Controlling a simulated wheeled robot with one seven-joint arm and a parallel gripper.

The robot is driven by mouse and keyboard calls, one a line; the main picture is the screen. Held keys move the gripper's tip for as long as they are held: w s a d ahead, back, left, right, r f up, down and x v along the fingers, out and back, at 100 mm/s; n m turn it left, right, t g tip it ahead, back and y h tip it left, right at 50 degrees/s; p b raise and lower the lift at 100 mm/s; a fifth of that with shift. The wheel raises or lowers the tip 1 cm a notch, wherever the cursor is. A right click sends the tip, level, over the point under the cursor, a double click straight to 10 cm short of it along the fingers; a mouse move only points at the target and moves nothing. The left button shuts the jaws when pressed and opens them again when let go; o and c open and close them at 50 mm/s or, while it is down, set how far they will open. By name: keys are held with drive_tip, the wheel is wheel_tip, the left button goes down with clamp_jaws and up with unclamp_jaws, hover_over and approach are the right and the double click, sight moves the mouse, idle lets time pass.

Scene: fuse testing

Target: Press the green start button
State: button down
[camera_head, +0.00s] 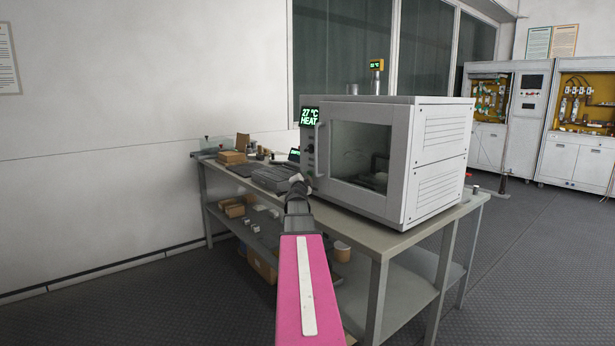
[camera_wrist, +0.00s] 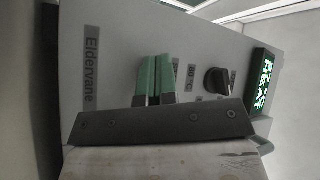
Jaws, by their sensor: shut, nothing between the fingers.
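The grey oven (camera_head: 438,150) stands on the workbench, its windowed door shut. Its control panel (camera_head: 308,150) is the narrow strip left of the door. In the wrist view the panel (camera_wrist: 120,50) carries an "Eldervane" label, a black knob (camera_wrist: 216,80) and a lit green display (camera_wrist: 262,82). My gripper (camera_head: 298,181) is at the lower end of this panel. In the wrist view its two green fingers (camera_wrist: 155,78) are together, with nothing between them, in front of the panel between label and knob. I cannot make out the green start button. Whether the fingertips touch the panel cannot be told.
The oven's display (camera_head: 310,116) reads 27 °C HEAT. The workbench (camera_head: 395,238) holds dark devices and small boxes (camera_head: 232,157) left of the oven. A door handle (camera_head: 320,150) stands out beside the panel. Cabinets (camera_head: 575,160) stand far right. The floor in front is clear.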

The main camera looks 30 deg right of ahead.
drive_tip(key=shift+a, duration=0.1)
drive_tip(key=shift+s+a, duration=0.1)
drive_tip(key=shift+a, duration=0.7)
drive_tip(key=a, duration=0.5)
drive_tip(key=shift+s, duration=0.2)
idle(0.7)
